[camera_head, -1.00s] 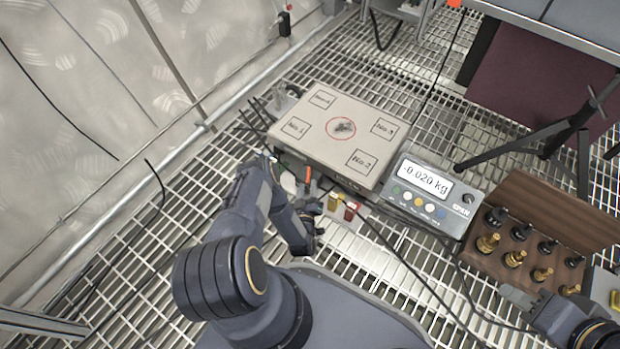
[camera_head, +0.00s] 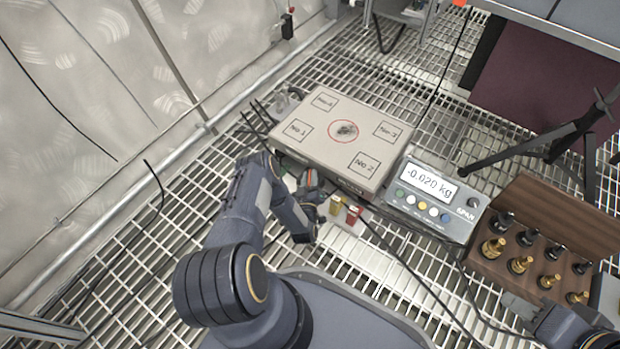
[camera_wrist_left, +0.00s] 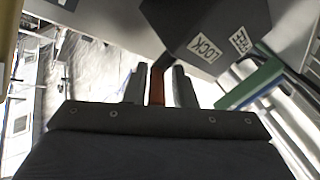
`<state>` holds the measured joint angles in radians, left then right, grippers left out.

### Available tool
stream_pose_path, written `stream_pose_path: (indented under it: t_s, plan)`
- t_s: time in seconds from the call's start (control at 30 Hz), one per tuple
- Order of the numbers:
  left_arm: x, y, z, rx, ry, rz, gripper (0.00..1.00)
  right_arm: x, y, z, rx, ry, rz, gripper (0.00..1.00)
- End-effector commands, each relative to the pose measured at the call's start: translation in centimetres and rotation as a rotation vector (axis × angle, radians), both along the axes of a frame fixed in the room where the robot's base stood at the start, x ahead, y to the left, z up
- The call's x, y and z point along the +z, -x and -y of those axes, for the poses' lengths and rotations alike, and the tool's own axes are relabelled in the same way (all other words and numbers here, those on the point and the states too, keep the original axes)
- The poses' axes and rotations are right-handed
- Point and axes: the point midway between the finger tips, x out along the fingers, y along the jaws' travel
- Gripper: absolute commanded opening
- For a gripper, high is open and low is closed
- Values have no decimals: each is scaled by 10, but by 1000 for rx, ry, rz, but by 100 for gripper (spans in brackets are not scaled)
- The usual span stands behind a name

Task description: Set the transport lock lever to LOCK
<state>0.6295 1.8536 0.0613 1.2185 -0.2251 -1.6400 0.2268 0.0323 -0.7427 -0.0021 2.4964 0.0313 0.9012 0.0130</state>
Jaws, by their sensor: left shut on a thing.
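The scale platform (camera_head: 335,105) stands on the grating, with its display unit (camera_head: 435,198) reading -0.020 kg. In the left wrist view the orange-red lever (camera_wrist_left: 157,86) stands between the two fingers of my left gripper (camera_wrist_left: 159,86), which is shut on it. Above is a dark housing (camera_wrist_left: 205,18) with a LOCK label (camera_wrist_left: 203,46) and a FREE label (camera_wrist_left: 241,40) further right. The lever's upper end meets the housing's shadowed left side. In the head view my left gripper (camera_head: 308,182) is at the platform's near edge, and the arm partly hides the lever.
A wooden case (camera_head: 500,268) with brass and black weights stands at the right. My right arm (camera_head: 560,322) is beside it at the lower right edge; its fingers are unclear. Cables cross the grating near the platform. A black tripod (camera_head: 560,130) stands at the back right.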

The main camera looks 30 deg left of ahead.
Motion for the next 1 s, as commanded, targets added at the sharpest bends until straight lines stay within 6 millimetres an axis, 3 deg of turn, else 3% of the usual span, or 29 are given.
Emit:
stream_pose_path:
  t_s: [0.2,0.47,0.5,0.6,0.87,1.0]
  plan:
    - [2,-4,8,109,4,7,1,0,0,0,0,0,0,36]
    - [2,-4,8,120,4,7,1,0,0,0,0,0,0,36]
    - [2,-4,8,120,4,7,25,0,0,0,0,0,0,36]
    - [2,-4,8,120,5,6,35,0,0,0,0,0,0,36]
    - [1,-1,9,122,5,2,35,2,0,0,0,0,0,36]
    - [3,13,18,122,6,0,35,11,0,0,0,0,0,36]
